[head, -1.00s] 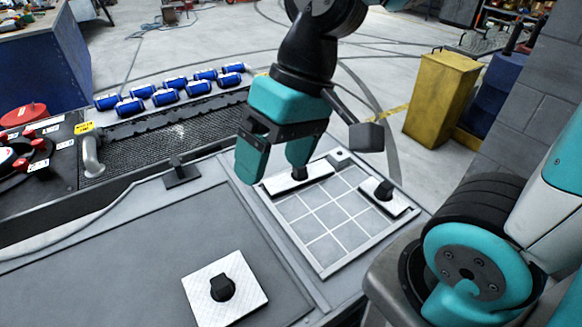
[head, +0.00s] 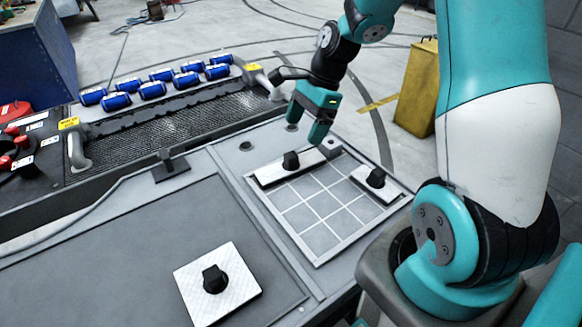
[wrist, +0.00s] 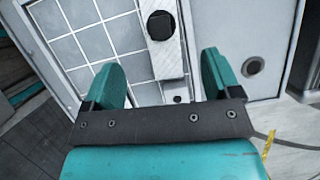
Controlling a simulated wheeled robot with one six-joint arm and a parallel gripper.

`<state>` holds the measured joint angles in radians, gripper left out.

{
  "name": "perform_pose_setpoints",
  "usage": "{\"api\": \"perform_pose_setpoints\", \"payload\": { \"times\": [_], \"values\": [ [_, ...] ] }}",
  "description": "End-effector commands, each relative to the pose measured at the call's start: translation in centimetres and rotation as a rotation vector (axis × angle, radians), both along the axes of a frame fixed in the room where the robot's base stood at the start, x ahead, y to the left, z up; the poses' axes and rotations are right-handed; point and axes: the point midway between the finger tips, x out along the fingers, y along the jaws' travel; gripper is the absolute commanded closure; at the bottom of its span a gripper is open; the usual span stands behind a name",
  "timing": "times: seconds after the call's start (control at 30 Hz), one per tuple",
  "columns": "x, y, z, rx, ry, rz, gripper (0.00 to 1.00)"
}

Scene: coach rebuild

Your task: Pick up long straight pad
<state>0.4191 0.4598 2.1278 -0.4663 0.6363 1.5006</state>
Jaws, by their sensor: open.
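A long straight white pad (head: 268,177) with a black round knob (head: 290,160) lies along the far-left edge of the gridded tray (head: 310,250). My gripper (head: 307,125) is open and empty, raised above the tray's far end, beyond the knob. In the wrist view the pad (wrist: 168,62) runs into the space between my spread fingers (wrist: 160,82). Its knob (wrist: 160,25) is ahead of the fingertips in that picture. The fingers look apart from the pad; the exact height gap cannot be told.
A shorter white pad (head: 392,190) with a black knob sits at the tray's right side. A square white pad (head: 235,305) with a knob lies on the grey panel at front. A small grey block (head: 330,147) is at the tray's far corner.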

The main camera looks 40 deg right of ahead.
Motion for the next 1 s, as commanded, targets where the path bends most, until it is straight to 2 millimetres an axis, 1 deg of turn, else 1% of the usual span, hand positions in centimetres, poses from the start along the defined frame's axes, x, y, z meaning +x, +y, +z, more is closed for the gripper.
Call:
{"api": "perform_pose_setpoints", "payload": {
  "times": [0.03, 0.1, 0.2, 0.37, 0.63, 0.77, 0.97, 1.0],
  "values": [
    [0.0, 0.5, -1.1, 0.001, 0.005, 0.002, 0.17],
    [0.0, 0.9, -2.2, 0.0, 0.003, 0.002, 0.17],
    [0.1, 1.4, -3.3, 0.0, 0.002, 0.001, 0.17],
    [0.1, 1.8, -4.1, 0.0, 0.001, 0.002, 0.17],
    [0.3, 3.3, -7.7, 0.0, 0.001, 0.003, 0.17],
    [0.3, 3.6, -8.5, -0.001, -0.001, 0.002, 0.17],
    [0.3, 3.6, -8.5, -0.001, -0.002, 0.001, 0.17],
    [0.3, 3.6, -8.5, -0.001, -0.002, 0.001, 0.24]
  ]
}}
